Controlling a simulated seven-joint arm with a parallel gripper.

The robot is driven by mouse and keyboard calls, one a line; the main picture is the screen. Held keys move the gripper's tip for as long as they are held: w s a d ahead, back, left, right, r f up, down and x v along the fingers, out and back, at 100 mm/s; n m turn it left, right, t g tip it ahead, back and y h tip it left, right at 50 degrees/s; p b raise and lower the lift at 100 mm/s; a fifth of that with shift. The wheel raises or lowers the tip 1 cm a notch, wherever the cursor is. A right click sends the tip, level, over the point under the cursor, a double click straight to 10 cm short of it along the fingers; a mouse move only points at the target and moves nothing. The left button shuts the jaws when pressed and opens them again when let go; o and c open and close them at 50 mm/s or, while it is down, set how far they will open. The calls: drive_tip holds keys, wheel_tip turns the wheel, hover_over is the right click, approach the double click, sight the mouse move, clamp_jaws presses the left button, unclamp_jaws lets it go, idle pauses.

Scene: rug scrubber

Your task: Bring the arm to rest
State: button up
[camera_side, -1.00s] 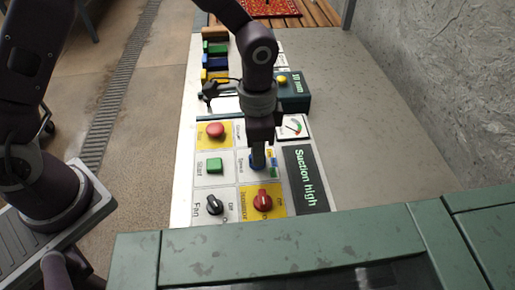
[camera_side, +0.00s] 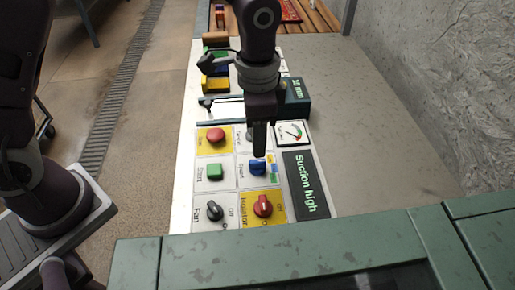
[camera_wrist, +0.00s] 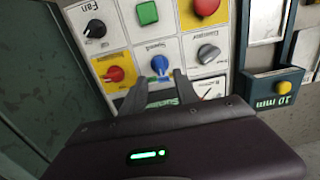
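My gripper (camera_side: 260,152) hangs fingers-down over the control panel, just behind the blue knob in the side view. In the wrist view its two fingers (camera_wrist: 160,82) are apart with nothing held between them. The blue knob (camera_side: 258,168) stands clear of the fingers as far as I can see; it also shows in the wrist view (camera_wrist: 160,65), just beyond the fingertips. The display reading "Suction high" (camera_side: 306,185) is lit to the right of the knob.
The panel carries a red button (camera_side: 215,136), a green button (camera_side: 214,172), a black knob (camera_side: 214,210) and a red knob (camera_side: 263,204). A gauge (camera_side: 292,132) and a box reading "10 mm" (camera_side: 296,98) stand behind. The grey surface (camera_side: 375,140) on the right is clear.

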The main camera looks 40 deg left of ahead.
drive_tip(key=shift+r, duration=0.5)
drive_tip(key=s+a+r+n+t, duration=0.2)
drive_tip(key=s+a+r, duration=0.2)
drive_tip(key=a+r, duration=0.3)
drive_tip(key=s+a+r+n+t, duration=0.1)
drive_tip(key=s+a+r+n, duration=0.2)
drive_tip(key=s, duration=0.4)
drive_tip(key=s+a+r+n+t, duration=0.2)
drive_tip(key=s+a+r+n, duration=0.1)
drive_tip(key=s, duration=0.5)
drive_tip(key=shift+a+r+n+t, duration=0.3)
drive_tip(key=shift+a+n, duration=0.2)
drive_tip(key=shift+a, duration=0.25)
